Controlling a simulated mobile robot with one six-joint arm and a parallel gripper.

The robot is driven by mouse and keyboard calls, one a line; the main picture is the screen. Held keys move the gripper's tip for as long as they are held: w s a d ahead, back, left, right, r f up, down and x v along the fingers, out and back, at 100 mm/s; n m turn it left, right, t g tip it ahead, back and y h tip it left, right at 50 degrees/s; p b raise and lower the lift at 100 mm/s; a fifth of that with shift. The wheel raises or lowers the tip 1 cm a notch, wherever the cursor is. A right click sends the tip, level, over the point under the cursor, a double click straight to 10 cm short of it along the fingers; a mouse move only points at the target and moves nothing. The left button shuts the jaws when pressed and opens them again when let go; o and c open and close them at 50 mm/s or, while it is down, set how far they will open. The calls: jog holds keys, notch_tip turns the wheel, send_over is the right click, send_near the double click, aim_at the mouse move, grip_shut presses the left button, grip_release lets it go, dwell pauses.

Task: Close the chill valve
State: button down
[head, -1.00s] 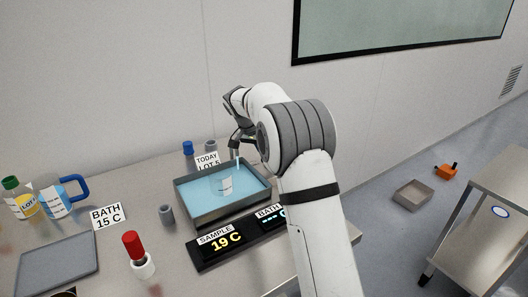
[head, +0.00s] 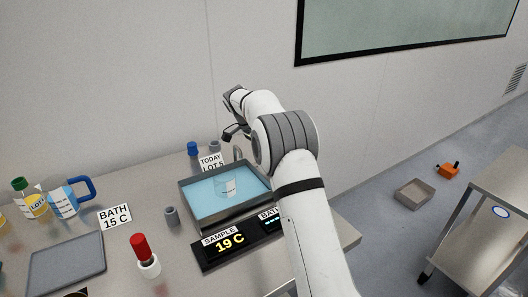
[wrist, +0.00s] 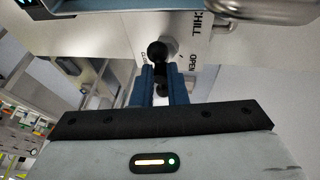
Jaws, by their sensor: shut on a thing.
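The chill valve shows in the wrist view as a grey hub with a black ball-ended handle (wrist: 158,52) on a pale plate marked CHILL and OPEN. A partly hidden label sits left of the handle. My gripper (wrist: 162,90) has its two blue fingers on either side of the handle's dark lower part and is shut on it. The ball end lies closer to the left label than to OPEN. In the head view my gripper (head: 234,132) is small and dark behind the bath, and the valve is hidden there. A grey spout (head: 238,153) stands at the bath's back edge.
The water bath (head: 193,208) holds a clear beaker (head: 226,187). A SAMPLE 19 C display (head: 226,243) stands in front. A red-topped marker (head: 143,256), a grey tray (head: 66,263), a blue-handled jug (head: 66,201) and a BATH 15 C card (head: 115,216) lie to the left.

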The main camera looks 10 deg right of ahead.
jog(key=shift+s+d+f, duration=0.1)
jog(key=shift+s+f, duration=0.05)
jog(key=shift+f, duration=0.15)
jog(key=c, duration=1.5)
grip_release()
jog(key=shift+r, duration=0.2)
jog(key=shift+o, duration=0.2)
jog(key=shift+r, duration=0.2)
jog(key=v, duration=0.7)
jog(key=shift+r, duration=0.2)
